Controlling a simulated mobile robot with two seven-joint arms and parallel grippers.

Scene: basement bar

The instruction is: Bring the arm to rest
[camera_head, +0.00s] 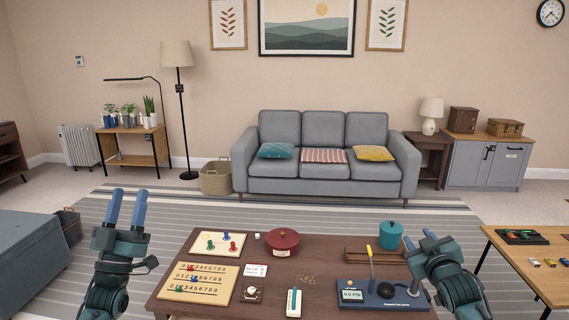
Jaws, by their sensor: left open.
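My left gripper (126,208) is raised at the left of the low wooden table (325,268), its two blue fingers pointing up and spread apart. Nothing is between them. My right gripper (418,240) is at the table's right end, beside a teal pot (391,235) and a dark blue device with a small display (352,295). Its fingers are foreshortened, so their opening is unclear. I see no object held in it.
The table holds a number board (200,284), a peg board (222,243), a red lidded pot (282,242) and a white-teal stick (294,302). A side table (530,268) stands right, a grey chest (30,245) left. Striped rug lies open toward the grey sofa (322,185).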

